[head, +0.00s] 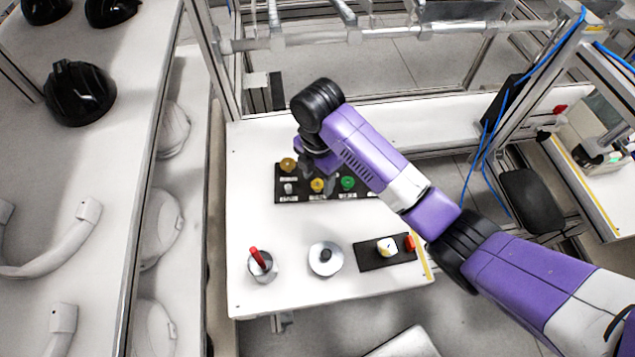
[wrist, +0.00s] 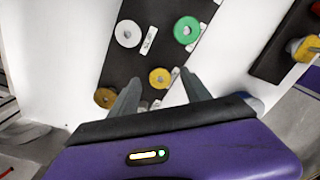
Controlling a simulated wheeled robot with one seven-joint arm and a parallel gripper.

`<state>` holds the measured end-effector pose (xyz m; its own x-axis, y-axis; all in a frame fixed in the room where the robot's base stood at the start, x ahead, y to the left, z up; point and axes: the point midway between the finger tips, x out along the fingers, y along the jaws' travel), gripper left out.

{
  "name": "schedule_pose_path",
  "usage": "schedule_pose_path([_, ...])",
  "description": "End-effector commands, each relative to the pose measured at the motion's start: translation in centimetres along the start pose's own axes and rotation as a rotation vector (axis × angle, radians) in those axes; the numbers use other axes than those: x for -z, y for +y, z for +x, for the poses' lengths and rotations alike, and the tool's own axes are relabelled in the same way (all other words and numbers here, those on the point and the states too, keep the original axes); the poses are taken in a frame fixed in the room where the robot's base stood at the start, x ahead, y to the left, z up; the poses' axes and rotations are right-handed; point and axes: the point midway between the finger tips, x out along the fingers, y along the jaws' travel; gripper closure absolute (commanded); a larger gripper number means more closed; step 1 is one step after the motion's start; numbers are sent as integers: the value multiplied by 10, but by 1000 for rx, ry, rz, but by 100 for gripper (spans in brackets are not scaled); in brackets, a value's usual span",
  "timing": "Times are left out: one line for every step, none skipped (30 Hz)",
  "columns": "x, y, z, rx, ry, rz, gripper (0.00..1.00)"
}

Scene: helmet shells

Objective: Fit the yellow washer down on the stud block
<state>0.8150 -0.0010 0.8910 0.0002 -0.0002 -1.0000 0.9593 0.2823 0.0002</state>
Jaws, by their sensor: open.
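The yellow washer (head: 317,186) lies on a black board with other washers; it also shows in the wrist view (wrist: 160,77). My gripper (head: 320,177) is above that board, pointing down. In the wrist view my gripper (wrist: 159,77) is open and empty, with one finger on each side of the yellow washer. I cannot tell the height left between them. What looks like the stud block (head: 387,247), pale with yellow, stands on a smaller black mat (head: 370,262) at the table's front right. It appears at the right edge of the wrist view (wrist: 303,48).
The board also holds a green washer (head: 347,183), a white washer (wrist: 128,33) and a brown-gold washer (head: 288,164). A red piece (head: 410,243) is beside the stud block. A round metal dish (head: 325,258) and a cup with a red-handled tool (head: 262,267) stand at the front.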

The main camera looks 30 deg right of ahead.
Motion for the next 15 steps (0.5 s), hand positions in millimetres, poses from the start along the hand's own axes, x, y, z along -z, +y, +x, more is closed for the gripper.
schedule_pose_path([0,0,1,1,0,0,44])
schedule_pose_path([0,0,1,1,0,0,44])
schedule_pose_path([0,0,2,1,0,0,44])
schedule_pose_path([0,0,2,1,0,0,44])
schedule_pose_path([0,0,2,1,0,0,44])
schedule_pose_path([0,0,3,1,0,0,44])
schedule_pose_path([0,0,3,1,0,0,44])
schedule_pose_path([0,0,3,1,0,0,44])
schedule_pose_path([0,0,4,1,0,0,44])
schedule_pose_path([0,0,4,1,0,0,44])
schedule_pose_path([0,0,4,1,0,0,44])
schedule_pose_path([0,0,4,0,0,0,44])
schedule_pose_path([0,0,4,0,0,0,44])
schedule_pose_path([0,0,4,0,0,0,44])
schedule_pose_path([0,0,4,0,0,0,44])
